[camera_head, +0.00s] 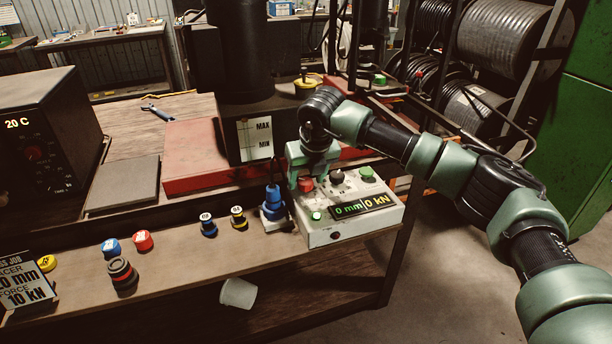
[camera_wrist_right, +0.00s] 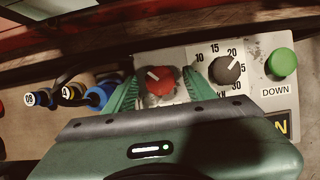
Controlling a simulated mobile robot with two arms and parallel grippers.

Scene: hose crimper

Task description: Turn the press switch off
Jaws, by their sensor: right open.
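The press control box (camera_head: 352,228) stands at the right end of the bench, its display reading 0 mm and 0 kN. Its red rotary switch (camera_wrist_right: 161,79) shows in the wrist view, with a white mark slanting up and left. It is partly visible in the head view (camera_head: 305,185) below my gripper. My right gripper (camera_head: 307,172) is over the box's left side, pointing down. In the wrist view its two green fingers (camera_wrist_right: 161,92) stand open on either side of the red switch. I cannot tell whether they touch it. My left gripper is not in view.
A black numbered dial (camera_wrist_right: 227,69) and green DOWN button (camera_wrist_right: 281,62) sit right of the switch. A blue fitting (camera_head: 273,204) stands just left of the box. Several small coloured dies, such as the red one (camera_head: 143,240), lie along the bench. The press (camera_head: 250,140) rises behind.

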